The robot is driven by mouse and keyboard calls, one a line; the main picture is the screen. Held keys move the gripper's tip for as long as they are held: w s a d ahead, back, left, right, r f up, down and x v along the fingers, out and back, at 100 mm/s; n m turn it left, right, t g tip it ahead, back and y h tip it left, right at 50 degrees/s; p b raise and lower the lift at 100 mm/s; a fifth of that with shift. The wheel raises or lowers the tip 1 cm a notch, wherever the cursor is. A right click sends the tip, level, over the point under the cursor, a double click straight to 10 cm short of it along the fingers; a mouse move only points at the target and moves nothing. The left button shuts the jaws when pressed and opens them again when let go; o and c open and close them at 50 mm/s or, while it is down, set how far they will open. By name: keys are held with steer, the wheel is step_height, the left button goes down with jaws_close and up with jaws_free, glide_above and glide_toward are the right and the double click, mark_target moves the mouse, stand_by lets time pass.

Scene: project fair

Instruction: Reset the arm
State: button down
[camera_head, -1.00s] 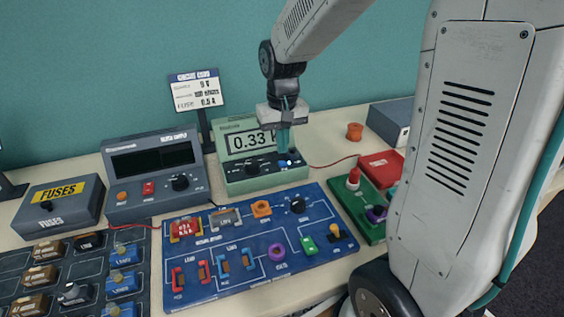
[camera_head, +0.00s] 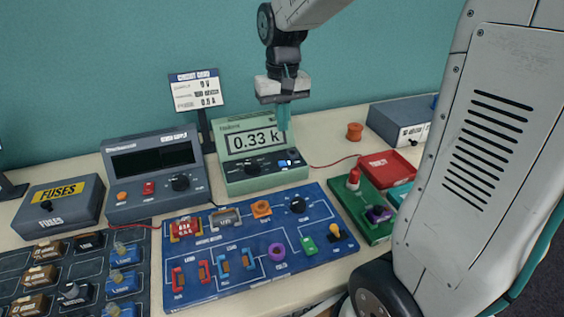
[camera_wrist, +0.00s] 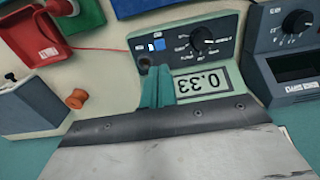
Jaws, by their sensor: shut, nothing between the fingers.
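My gripper (camera_head: 284,117) is shut and empty, with teal fingers pointing down. In the head view it hangs in front of the right part of the green meter (camera_head: 235,187), whose display reads 0.33 k. In the wrist view the gripper fingers (camera_wrist: 157,87) cover part of the meter's face beside its display (camera_wrist: 203,82). The meter's blue and white buttons (camera_wrist: 158,45) and black dial (camera_wrist: 201,34) show past the fingertips. I cannot tell the exact gap between fingertips and meter.
The blue circuit board (camera_head: 205,290) lies in front of the meter. The power supply (camera_head: 152,210) and fuse box (camera_head: 60,205) stand left. An orange spool (camera_head: 354,132), red tray (camera_head: 388,165), green board (camera_head: 345,200) and grey box (camera_head: 398,120) are right. A sign (camera_head: 198,90) stands behind.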

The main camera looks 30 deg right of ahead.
stand_by(0.3)
steer(key=s+a+r+n, duration=0.1)
steer(key=s+a, duration=0.1)
steer(key=s, duration=0.9)
steer(key=s+a+r+n+t, duration=0.1)
steer(key=s+a+r, duration=0.1)
steer(key=s, duration=1)
steer(key=shift+a+r, duration=0.15)
steer(key=shift+a, duration=0.25)
steer(key=shift+s, duration=0.1)
